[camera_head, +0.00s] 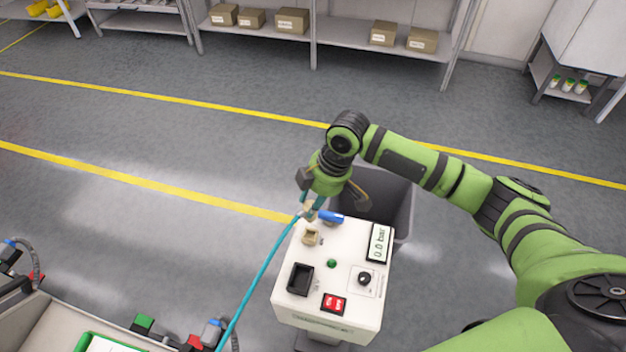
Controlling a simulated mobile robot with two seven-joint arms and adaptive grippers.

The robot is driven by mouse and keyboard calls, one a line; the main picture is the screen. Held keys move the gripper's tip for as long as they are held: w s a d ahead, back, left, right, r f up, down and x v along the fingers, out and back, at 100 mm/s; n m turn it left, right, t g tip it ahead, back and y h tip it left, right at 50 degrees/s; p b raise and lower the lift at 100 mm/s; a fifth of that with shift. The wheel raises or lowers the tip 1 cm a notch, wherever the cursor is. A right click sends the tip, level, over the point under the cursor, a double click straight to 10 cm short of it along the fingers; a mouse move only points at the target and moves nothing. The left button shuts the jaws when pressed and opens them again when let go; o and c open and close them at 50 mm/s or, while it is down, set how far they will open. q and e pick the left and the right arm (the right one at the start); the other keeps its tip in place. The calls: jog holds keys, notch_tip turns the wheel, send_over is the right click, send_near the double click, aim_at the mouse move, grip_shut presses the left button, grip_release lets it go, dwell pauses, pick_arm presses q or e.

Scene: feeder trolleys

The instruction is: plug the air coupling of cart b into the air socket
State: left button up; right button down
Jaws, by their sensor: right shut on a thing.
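My right gripper (312,211) is shut on the air coupling (331,216), a blue cylinder at the end of a teal hose (262,272). The coupling lies roughly level over the far left edge of a white control box (283,306), its blue end pointing right. A small beige fitting (310,238), which may be the air socket, sits on the box top just nearer than the coupling; the two look apart. The gripper fingers partly hide the coupling. The hose runs down left toward a trolley (52,318) at the bottom left; its letter cannot be read. My left gripper is out of view.
The box top also has a display (379,243) reading 0.0 bar, a black socket (300,279), a green lamp (331,263), a black knob (364,278) and a red switch (334,303). A dark grey bin (400,205) stands behind. Floor beyond is clear up to the shelves.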

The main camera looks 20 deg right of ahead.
jog(key=shift+w+r, duration=0.15)
jog(key=shift+w, duration=0.05)
jog(key=shift+w+n, duration=0.1)
jog(key=shift+n, duration=0.2)
jog(key=shift+f, duration=0.4)
jog(key=shift+f+b, duration=0.45)
jog(key=shift+b, duration=0.15)
notch_tip(320, 180, down, 2)
jog(key=b, duration=0.2)
jog(key=shift+f+b, duration=0.25)
jog(key=shift+b, duration=0.1)
jog(key=shift+f+b, duration=0.9)
jog(key=shift+b, duration=0.1)
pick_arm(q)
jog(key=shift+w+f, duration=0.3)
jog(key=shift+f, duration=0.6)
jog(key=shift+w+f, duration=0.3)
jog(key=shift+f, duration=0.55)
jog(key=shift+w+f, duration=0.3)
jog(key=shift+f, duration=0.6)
pick_arm(e)
jog(key=shift+f, duration=0.8)
pick_arm(q)
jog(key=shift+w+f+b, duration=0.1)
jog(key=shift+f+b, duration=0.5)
jog(key=shift+b, duration=0.15)
pick_arm(e)
jog(key=shift+f, duration=1.2)
